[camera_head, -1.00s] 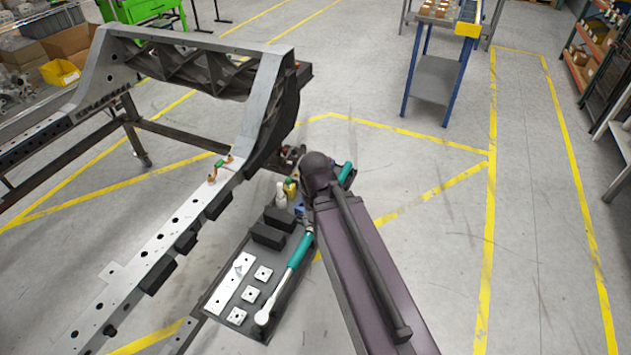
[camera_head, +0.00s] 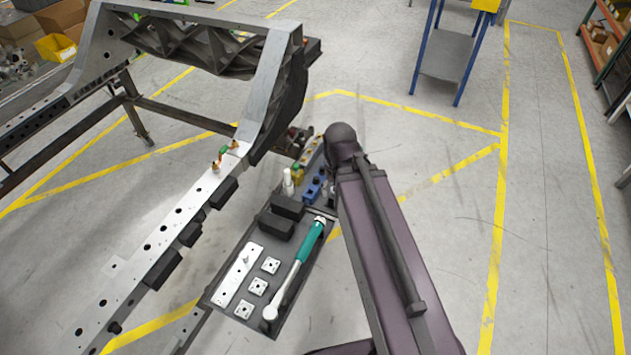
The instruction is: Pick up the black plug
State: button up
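I cannot single out the black plug for certain. A small dark round piece (camera_head: 115,327) sits on the near end of the pale metal rail (camera_head: 140,262); it is too small to identify. Two black blocks (camera_head: 283,216) lie on the dark tray (camera_head: 226,320) beside the rail. My arm (camera_head: 385,255) reaches forward from the lower right, to the right of the tray. My gripper is not clearly in view, and the arm hides part of the tray's far end.
The tray also holds a teal-handled wrench (camera_head: 312,240), a pale plate (camera_head: 238,273), small square plates (camera_head: 259,287) and a blue piece (camera_head: 313,187). The large chassis frame (camera_head: 270,75) stands behind left. Open floor (camera_head: 440,210) lies right of my arm.

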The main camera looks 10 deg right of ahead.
jog(key=n+t+b, duration=0.2)
jog(key=b, duration=1.3)
send_over(316, 177)
jog(key=s, duration=0.3)
notch_tip(316, 177, down, 14)
jog(key=f, duration=0.1)
jog(key=shift+w+a+r, duration=0.1)
jog(key=shift+w+r, duration=0.05)
jog(key=shift+w, duration=0.5)
jog(key=f+b, duration=0.5)
jog(key=w+f+b, duration=0.1)
jog(key=f+b, duration=0.2)
jog(key=shift+a+f, duration=0.1)
jog(key=shift+f, duration=0.15)
jog(key=shift+w, duration=0.1)
jog(key=shift+f+b, duration=0.1)
jog(key=shift+b, duration=0.2)
jog(key=f+b, duration=0.3)
jog(key=shift+d, duration=0.25)
jog(key=shift+w+f+b, duration=0.25)
jog(key=shift+f+b, duration=0.75)
